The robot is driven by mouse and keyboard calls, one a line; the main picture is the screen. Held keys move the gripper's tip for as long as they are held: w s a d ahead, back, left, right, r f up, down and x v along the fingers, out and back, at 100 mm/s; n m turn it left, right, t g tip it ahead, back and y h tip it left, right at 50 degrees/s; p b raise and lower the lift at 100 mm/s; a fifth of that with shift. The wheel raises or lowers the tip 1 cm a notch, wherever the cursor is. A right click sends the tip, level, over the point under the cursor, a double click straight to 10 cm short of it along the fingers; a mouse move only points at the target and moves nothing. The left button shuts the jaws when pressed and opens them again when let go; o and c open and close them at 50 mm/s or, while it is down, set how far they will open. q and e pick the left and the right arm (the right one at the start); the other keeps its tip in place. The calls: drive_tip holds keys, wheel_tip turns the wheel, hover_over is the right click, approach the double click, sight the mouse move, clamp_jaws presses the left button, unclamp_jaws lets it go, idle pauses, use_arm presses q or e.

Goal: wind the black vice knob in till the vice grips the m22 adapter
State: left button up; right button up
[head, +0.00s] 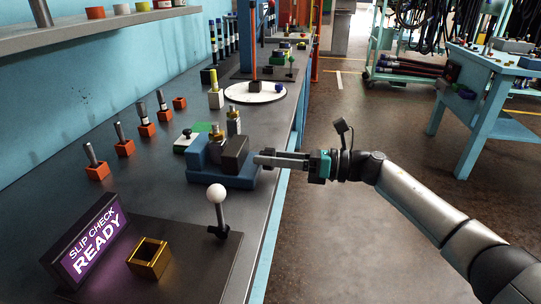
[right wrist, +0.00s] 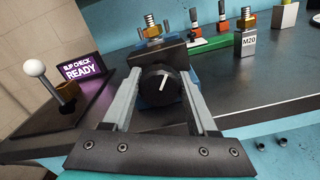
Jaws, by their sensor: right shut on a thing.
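The vice (head: 205,173) is a blue block with a dark jaw (head: 235,153) on the bench's right side. Its black knob (right wrist: 160,86), with a white pointer line, faces the right wrist camera. My right gripper (head: 264,158) is shut on the knob, one finger on each side; it also shows in the right wrist view (right wrist: 160,90). A brass adapter (head: 216,133) stands upright in the vice behind the dark jaw, also in the right wrist view (right wrist: 152,27). Its lower part is hidden, so I cannot tell whether both jaws touch it. My left gripper is not in view.
A white-knobbed lever (head: 217,195) and brass socket (head: 150,257) stand by the lit "SLIP CHECK READY" sign (head: 93,240). Another brass adapter on a block marked M20 (right wrist: 245,43) is beyond the vice.

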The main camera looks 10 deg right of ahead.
idle(0.4)
drive_tip(key=o, duration=1.3)
drive_tip(key=shift+c, duration=0.2)
drive_tip(key=shift+o, duration=0.6)
drive_tip(key=shift+d+f, duration=0.1)
